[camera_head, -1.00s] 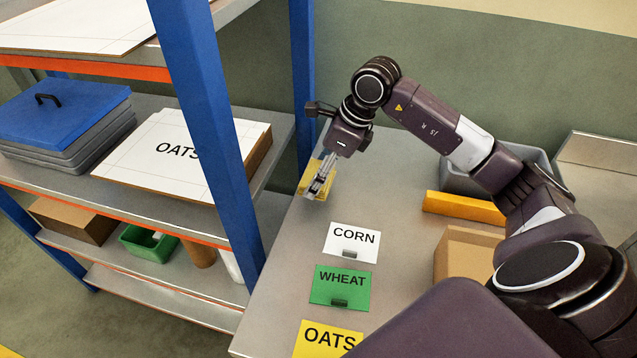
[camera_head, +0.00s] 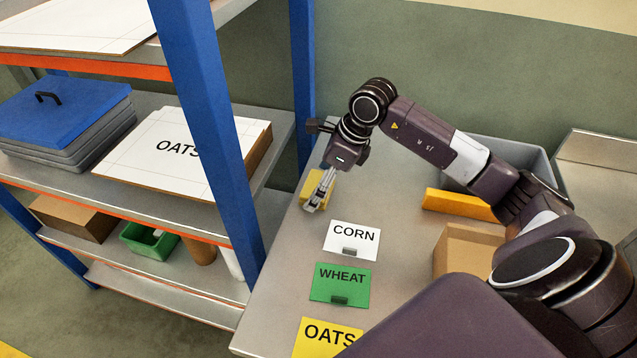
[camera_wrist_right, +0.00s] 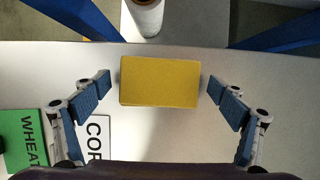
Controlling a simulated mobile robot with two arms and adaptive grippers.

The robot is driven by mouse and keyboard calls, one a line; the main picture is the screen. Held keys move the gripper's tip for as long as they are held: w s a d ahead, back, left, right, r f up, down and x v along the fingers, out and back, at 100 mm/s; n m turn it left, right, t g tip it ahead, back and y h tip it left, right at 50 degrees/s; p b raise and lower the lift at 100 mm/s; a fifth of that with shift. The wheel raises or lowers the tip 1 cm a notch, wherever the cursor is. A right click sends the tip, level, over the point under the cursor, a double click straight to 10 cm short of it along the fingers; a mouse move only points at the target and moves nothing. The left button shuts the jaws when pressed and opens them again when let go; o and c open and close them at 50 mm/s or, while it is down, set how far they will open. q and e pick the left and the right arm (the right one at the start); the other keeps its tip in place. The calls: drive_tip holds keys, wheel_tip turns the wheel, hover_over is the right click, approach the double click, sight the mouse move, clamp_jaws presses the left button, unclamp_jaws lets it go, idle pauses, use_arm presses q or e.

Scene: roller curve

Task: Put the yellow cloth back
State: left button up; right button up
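The yellow cloth (camera_head: 321,186) is a small folded yellow block lying on the grey table near its left back end. It shows whole in the right wrist view (camera_wrist_right: 160,81), flat on the table. My right gripper (camera_head: 311,208) is over the cloth and partly hides it in the head view. In the right wrist view my right gripper (camera_wrist_right: 160,86) is open, with one finger on each side of the cloth and a gap at both sides. My left gripper is in no view.
Corn (camera_head: 351,240), wheat (camera_head: 340,286) and oats (camera_head: 327,338) cards lie along the table's left side. A blue-posted shelf (camera_head: 207,100) stands left. A yellow bar (camera_head: 460,205), a cardboard box (camera_head: 466,252) and a grey bin (camera_head: 535,160) are to the right. The table between is clear.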

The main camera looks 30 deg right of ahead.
drive_tip(key=shift+r, duration=0.2)
drive_tip(key=shift+s+d+r, duration=0.1)
drive_tip(key=shift+r, duration=0.2)
drive_tip(key=b+v, duration=0.1)
drive_tip(key=v, duration=1)
drive_tip(key=shift+b, duration=0.3)
drive_tip(key=shift+s, duration=0.1)
